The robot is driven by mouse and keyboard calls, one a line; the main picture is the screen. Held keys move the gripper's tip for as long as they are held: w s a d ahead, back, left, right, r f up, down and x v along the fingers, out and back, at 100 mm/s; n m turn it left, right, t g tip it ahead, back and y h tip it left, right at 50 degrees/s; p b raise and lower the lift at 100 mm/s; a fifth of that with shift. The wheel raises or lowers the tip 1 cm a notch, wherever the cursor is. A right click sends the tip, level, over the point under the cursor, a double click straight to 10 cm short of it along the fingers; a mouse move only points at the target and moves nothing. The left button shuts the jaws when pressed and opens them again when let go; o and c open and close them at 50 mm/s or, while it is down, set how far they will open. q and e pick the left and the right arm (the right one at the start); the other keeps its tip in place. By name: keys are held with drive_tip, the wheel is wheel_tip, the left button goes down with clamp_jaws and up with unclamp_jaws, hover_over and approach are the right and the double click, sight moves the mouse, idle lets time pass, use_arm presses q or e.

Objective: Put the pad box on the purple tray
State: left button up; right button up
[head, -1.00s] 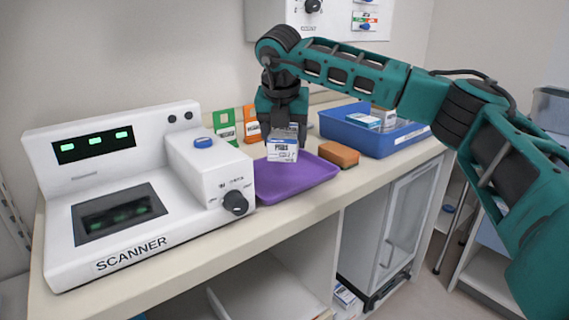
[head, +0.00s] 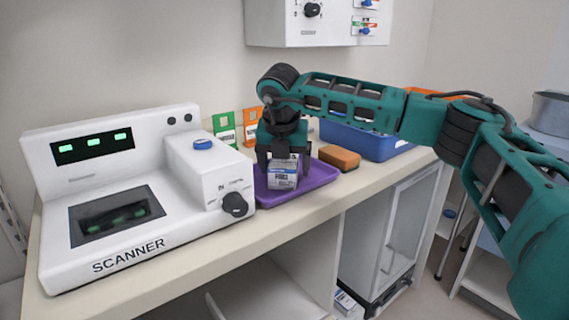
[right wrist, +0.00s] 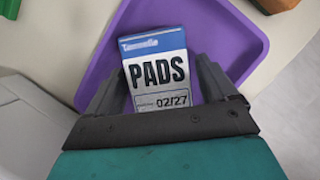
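The pad box (head: 283,180), white and blue with "PADS" on its label, stands on the purple tray (head: 318,178) on the counter. In the right wrist view the pad box (right wrist: 158,75) shows its labelled face, slightly turned between the fingers, with the purple tray (right wrist: 232,45) around it. My right gripper (head: 284,162) is over the tray with a finger on each side of the box. The fingers look spread, with small gaps to the box. The box's lower end is hidden in the wrist view by my gripper. My left gripper is not in view.
The white scanner (head: 130,200) stands left of the tray. An orange-brown block (head: 340,158) lies just right of it, and a blue bin (head: 385,145) stands behind my arm. Green (head: 224,127) and orange (head: 252,122) packets stand at the wall. The counter's front edge is close.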

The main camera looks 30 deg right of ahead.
drive_tip(key=shift+o, duration=0.3)
drive_tip(key=shift+a+r, duration=0.1)
drive_tip(key=shift+r, duration=0.4)
drive_tip(key=p+v, duration=0.2)
drive_tip(key=v, duration=0.8)
drive_tip(key=shift+s+a+r, duration=0.15)
drive_tip(key=shift+r, duration=0.1)
drive_tip(key=shift+s+r, duration=0.15)
drive_tip(key=shift+r, duration=0.15)
